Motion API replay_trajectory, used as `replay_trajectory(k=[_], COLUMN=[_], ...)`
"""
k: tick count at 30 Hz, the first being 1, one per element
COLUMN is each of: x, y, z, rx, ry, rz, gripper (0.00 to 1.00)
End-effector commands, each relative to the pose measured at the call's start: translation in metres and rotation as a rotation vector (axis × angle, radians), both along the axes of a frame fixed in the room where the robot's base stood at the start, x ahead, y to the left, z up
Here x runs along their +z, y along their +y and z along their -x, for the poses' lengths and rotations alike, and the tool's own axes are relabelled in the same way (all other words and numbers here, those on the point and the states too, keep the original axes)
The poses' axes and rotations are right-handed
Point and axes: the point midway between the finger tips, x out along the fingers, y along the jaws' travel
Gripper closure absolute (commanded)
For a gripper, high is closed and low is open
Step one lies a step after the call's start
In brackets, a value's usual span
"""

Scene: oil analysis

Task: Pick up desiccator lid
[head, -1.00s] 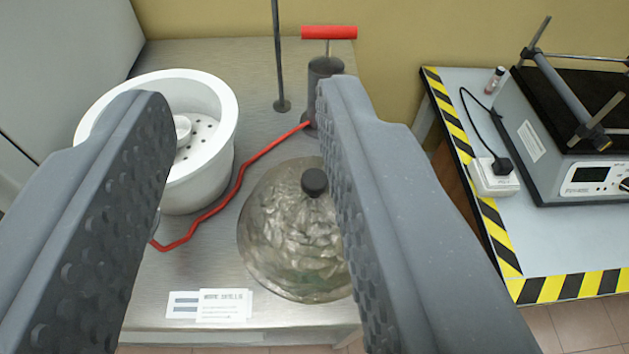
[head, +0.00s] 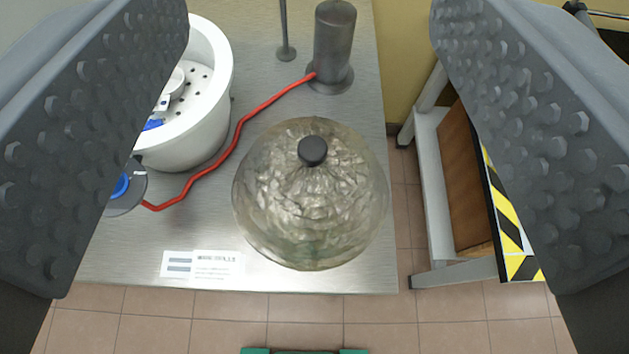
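The desiccator lid (head: 300,220) is a clear, glassy dome with a black knob (head: 313,150) on top. It sits on the metal table near its front right part. My gripper (head: 315,150) is wide open, one finger at each side of the picture. The lid and its knob show between the fingers, and neither finger touches them. The white desiccator base (head: 215,95) stands at the left, partly hidden by the left finger. A perforated plate and something blue show inside it.
A red hose (head: 238,130) runs across the table to a grey pump cylinder (head: 334,45) at the back. A thin rod (head: 284,25) stands beside it. Paper labels (head: 203,264) lie at the table's front edge. A striped-edge table (head: 510,220) is at right, beyond a floor gap.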

Motion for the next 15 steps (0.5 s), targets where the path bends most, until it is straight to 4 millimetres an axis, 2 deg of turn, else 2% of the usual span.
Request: replay_trajectory(k=[1, 7, 15], x=[0.004, -0.006, -0.049], y=[0.0, 0.004, 0.004], z=[-0.01, -0.057, -0.107], rx=[0.018, 0.149, 0.381], ry=[0.033, 0.243, 0.559], rz=[0.017, 0.152, 0.348], gripper=[0.41, 0.41, 0.41])
